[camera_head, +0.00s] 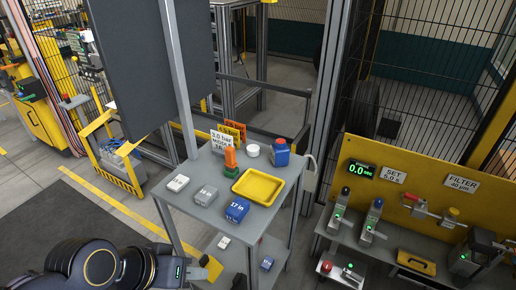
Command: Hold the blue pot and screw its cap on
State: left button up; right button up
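The blue pot (281,156) stands upright near the back right corner of the grey table, with a small red part at its top. A white round piece (252,150), possibly its cap, lies flat to its left and apart from it. My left gripper (205,267) is low at the bottom left, in front of the table and well away from the pot. It is dark and small here, and I cannot tell its opening. My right gripper is not in view.
The grey table (208,213) holds a yellow tray (258,186), an orange object (231,160), a blue "17 in" box (237,209), and white and grey boxes. A metal post (179,85) rises at its back left. A yellow-backed bench (430,192) stands right.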

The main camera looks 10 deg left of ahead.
aim_at(280, 150)
jog(key=i+l+u, duration=0.25)
jog(key=i+l, duration=0.15)
jog(key=i+l+u, duration=0.25)
jog(key=l, duration=0.4)
jog(key=i+l, duration=0.1)
jog(key=i, duration=0.3)
